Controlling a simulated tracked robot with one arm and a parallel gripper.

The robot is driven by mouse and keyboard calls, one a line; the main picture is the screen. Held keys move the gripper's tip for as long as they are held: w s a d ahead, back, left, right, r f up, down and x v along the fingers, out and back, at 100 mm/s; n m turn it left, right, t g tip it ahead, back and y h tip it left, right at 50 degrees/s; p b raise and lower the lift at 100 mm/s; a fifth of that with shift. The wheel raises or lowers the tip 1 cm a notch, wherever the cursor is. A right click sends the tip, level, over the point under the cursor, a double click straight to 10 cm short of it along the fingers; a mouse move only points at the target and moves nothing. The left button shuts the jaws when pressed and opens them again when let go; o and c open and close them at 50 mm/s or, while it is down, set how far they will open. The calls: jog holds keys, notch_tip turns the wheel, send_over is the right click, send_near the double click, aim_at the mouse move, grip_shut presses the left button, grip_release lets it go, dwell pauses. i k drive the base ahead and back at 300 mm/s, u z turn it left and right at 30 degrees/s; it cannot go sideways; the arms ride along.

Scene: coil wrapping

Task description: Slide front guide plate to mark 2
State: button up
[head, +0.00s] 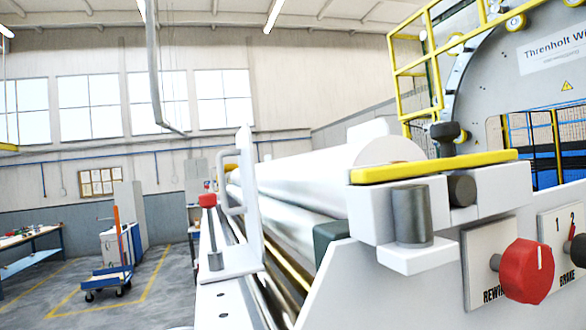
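A white upright guide plate (245,200) with a bracket handle (228,182) on its left stands on the pale rail (208,299) along the machine's near side. A red-topped clamp knob (208,201) on a dark post stands at the plate's foot, on the left. Small dark dots show on the rail, but no mark number is legible there. A second plate cannot be made out. My gripper is not in view.
Shiny rollers (300,200) run right of the plate. A yellow-topped white bracket (435,168), a red rewind knob (527,271) and a brake panel (563,235) stand at the right. A blue cart (108,276) and open floor lie left.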

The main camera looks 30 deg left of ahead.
aim_at(236, 261)
jog(key=z, duration=1.15)
jog(key=k, duration=1.15)
jog(key=u, duration=1.6)
jog(key=i, duration=1)
jog(key=z, duration=0.1)
